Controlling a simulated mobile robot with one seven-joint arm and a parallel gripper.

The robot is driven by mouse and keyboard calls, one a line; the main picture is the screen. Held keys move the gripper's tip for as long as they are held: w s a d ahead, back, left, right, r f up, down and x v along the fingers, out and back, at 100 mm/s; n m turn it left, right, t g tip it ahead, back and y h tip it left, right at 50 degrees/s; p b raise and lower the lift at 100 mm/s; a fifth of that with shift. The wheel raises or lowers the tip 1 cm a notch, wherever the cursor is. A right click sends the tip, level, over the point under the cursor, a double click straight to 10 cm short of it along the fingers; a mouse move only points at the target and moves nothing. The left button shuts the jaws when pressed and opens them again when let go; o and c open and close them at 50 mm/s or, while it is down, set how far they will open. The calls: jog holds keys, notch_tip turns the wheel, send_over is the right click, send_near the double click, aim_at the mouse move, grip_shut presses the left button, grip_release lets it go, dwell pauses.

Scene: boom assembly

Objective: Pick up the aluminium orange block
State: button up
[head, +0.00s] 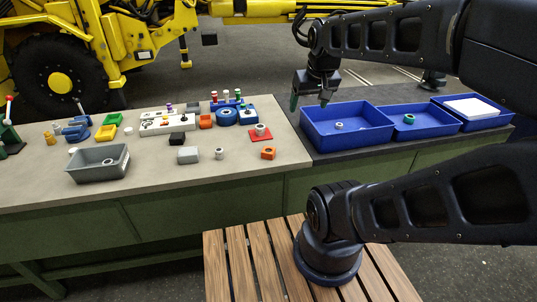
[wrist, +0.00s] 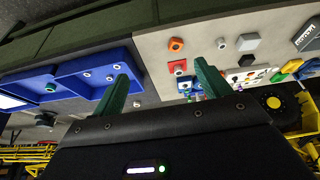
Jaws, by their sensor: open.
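Two orange pieces are in the head view. One orange block (head: 206,121) sits among the parts toward the back of the light worktop. A smaller orange piece with a hole (head: 268,152) lies near the front right edge of the worktop; it also shows in the wrist view (wrist: 176,45). I cannot tell from the pictures which is aluminium. My gripper (head: 309,101) is open and empty, held above the bench near the left end of the blue bins, to the right of both pieces. In the wrist view its green fingers (wrist: 162,72) are apart with nothing between them.
A large blue bin (head: 305,132) stands close to my gripper, with more blue bins to its right. A red plate (head: 262,140) with a grey part, a grey block (head: 188,155) and a grey tray (head: 75,175) are on the worktop. A yellow machine stands behind.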

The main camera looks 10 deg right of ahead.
jog(key=w+f+n+g, duration=0.1)
jog(key=w+f+n, duration=0.2)
jog(key=w, duration=0.7)
jog(key=n+g, duration=0.4)
jog(key=n, duration=0.5)
send_over(268, 151)
jog(key=f, duration=2.8)
jog(key=shift+s+d+f, duration=0.15)
jog(key=shift+d+f, duration=0.25)
jog(key=shift+a+f, duration=0.15)
jog(key=shift+f, duration=1.2)
jog(key=shift+a+f, duration=0.15)
jog(key=shift+f, duration=1.15)
jog(key=shift+c, duration=0.3)
jog(key=c, duration=1.2)
